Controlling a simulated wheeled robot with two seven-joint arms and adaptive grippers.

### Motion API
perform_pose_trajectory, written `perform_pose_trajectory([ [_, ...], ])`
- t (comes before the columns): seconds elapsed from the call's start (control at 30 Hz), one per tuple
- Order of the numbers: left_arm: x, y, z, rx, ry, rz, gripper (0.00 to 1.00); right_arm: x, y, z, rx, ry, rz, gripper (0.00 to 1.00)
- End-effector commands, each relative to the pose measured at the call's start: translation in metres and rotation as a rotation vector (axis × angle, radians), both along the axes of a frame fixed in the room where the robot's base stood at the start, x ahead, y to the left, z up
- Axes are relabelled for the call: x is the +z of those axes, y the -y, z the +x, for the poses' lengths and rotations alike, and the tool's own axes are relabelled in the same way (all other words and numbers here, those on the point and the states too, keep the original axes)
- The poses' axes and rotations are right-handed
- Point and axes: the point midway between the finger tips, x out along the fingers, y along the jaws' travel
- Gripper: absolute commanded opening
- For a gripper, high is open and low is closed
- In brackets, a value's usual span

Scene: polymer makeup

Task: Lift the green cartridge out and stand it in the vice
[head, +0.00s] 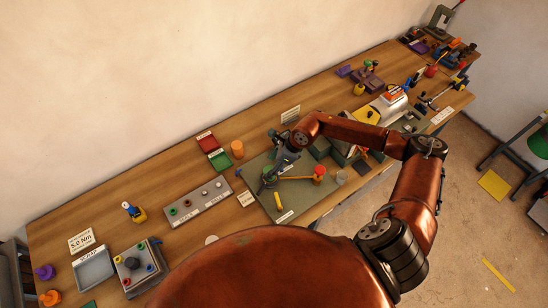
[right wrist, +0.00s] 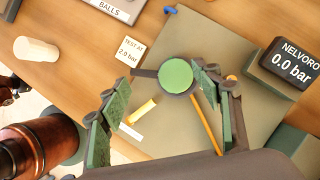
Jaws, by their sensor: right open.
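A round green top, likely the green cartridge (right wrist: 177,74), sits in a dark ring on a grey-green mat (head: 258,205) in the right wrist view. Whether it stands inside a holder or how deep it goes cannot be seen. My right gripper (right wrist: 160,80) is open, with its green-padded fingers on either side of the disc. The right finger is close to it and the left stands well apart. In the head view my right gripper (head: 268,180) is over the mat and hides most of the cartridge. I cannot clearly pick out the vice.
A yellow cylinder (right wrist: 141,110) and a wooden handle (right wrist: 207,123) lie close by. A display reading 0.0 bar (right wrist: 292,62) stands at the right. A white cylinder (right wrist: 36,50) and a test card (right wrist: 127,50) are to the left. Red and green trays (head: 220,161) lie behind the mat.

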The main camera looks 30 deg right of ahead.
Motion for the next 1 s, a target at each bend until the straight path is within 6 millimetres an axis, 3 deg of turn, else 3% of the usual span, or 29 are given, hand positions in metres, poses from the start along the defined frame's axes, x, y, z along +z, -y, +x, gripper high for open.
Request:
perform_pose_trajectory([
  [0.1,0.001,-0.001,-0.006,0.002,-0.007,0.001,0.00,-0.004,0.023,0.000,0.007,-0.008,-0.069,0.59],
  [0.2,0.003,-0.002,-0.011,0.004,-0.014,0.002,0.00,-0.010,0.027,0.000,0.006,-0.012,-0.083,0.59],
  [0.7,0.020,-0.003,-0.010,0.004,-0.012,0.003,0.00,-0.069,0.006,0.015,0.005,-0.011,-0.079,0.59],
  [1.0,0.021,-0.003,-0.005,0.002,-0.006,0.004,0.00,-0.076,0.003,0.016,0.006,-0.011,-0.079,0.59],
])
